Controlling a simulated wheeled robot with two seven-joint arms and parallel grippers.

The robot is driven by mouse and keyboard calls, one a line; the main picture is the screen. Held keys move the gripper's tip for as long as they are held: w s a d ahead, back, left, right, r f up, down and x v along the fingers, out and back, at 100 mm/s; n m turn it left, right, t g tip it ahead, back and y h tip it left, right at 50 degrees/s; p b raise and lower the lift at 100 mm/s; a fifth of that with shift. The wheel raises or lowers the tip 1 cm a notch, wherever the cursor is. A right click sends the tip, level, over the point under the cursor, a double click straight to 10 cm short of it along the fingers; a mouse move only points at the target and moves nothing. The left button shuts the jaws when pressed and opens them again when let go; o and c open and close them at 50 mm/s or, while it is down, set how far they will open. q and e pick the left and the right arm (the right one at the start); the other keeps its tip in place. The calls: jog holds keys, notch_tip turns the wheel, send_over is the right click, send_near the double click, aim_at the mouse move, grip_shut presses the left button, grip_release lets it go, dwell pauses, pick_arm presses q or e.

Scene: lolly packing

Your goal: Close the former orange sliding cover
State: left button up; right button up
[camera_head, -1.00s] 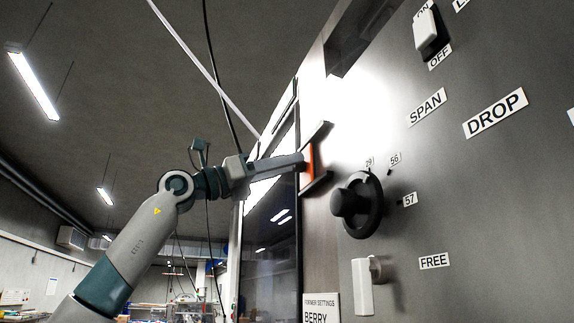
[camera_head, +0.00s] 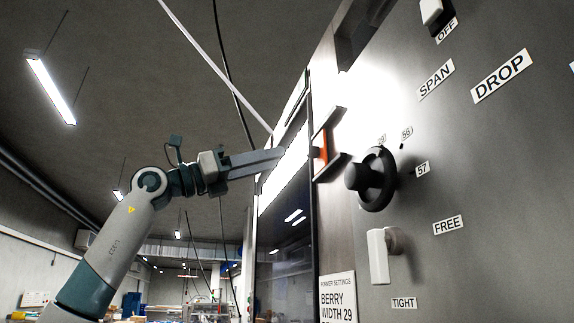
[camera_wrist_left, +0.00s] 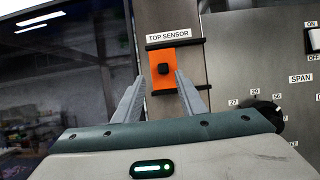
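The orange sliding cover (camera_head: 321,146) is a small orange plate between two dark rails on the metal front of the machine. In the left wrist view the orange cover (camera_wrist_left: 158,82) carries a black knob (camera_wrist_left: 164,69) and sits under a "TOP SENSOR" label (camera_wrist_left: 168,35). My left gripper (camera_head: 283,153) is in front of the cover, its tips apart from it in the head view. In the left wrist view its two fingers (camera_wrist_left: 158,76) are spread with nothing between them, one toward each side of the cover. My right gripper is not in view.
A round black dial (camera_head: 370,178) and a white lever (camera_head: 379,256) stick out of the panel to the right of the cover. A dark glass window (camera_head: 285,250) lies to its left. A "FORMER SETTINGS" sign (camera_head: 337,297) is below.

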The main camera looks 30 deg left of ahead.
pick_arm(q)
jog(key=b+v, duration=0.2)
jog(key=v, duration=0.7)
jog(key=shift+b, duration=0.35)
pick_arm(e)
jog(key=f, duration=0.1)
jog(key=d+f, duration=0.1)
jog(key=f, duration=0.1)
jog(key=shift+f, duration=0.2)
pick_arm(q)
jog(key=shift+a, duration=0.15)
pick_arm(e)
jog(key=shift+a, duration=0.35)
